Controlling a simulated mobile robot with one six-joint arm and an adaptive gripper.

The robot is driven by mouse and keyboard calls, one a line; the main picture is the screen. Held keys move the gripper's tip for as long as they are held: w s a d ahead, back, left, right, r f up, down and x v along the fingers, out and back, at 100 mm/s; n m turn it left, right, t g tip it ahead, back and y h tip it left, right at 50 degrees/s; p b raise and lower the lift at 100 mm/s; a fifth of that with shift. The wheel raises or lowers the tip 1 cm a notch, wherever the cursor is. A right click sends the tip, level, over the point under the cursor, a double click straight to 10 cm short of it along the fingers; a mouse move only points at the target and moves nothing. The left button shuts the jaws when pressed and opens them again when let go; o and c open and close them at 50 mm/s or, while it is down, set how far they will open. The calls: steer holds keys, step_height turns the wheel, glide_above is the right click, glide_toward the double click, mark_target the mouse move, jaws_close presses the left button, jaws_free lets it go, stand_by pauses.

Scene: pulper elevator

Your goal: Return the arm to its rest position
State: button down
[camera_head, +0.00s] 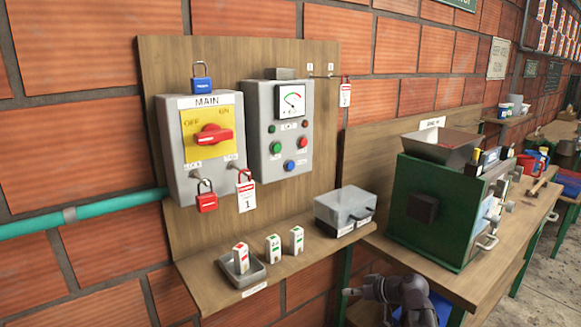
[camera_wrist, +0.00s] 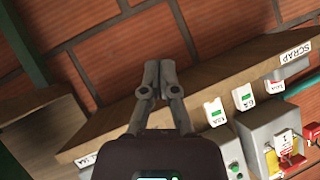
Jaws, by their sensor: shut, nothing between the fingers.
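My gripper (camera_head: 350,292) is at the bottom of the head view, low in front of the bench and below the shelf. In the wrist view its two fingers (camera_wrist: 159,68) are together with nothing between them. The fingers point toward the brick wall and the shelf underside, and look clear of both. Part of my arm shows behind the gripper at the bottom of the head view; the rest is out of frame.
A wooden shelf (camera_head: 213,291) holds a tray (camera_head: 258,274), several small fuses and a grey box (camera_head: 344,206). Above are the MAIN switch box (camera_head: 178,188) and gauge panel (camera_head: 265,160). A green machine (camera_head: 410,235) stands on the bench right. Brick wall lies behind.

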steer(key=s+f+m+g+h, duration=0.65)
steer(key=s+f+h, duration=0.3)
steer(key=s, duration=0.35)
step_height(320, 180, up, 12)
steer(key=p, duration=1.2)
steer(key=shift+w+d, duration=0.15)
steer(key=shift+w, duration=0.05)
steer(key=shift+h, duration=0.25)
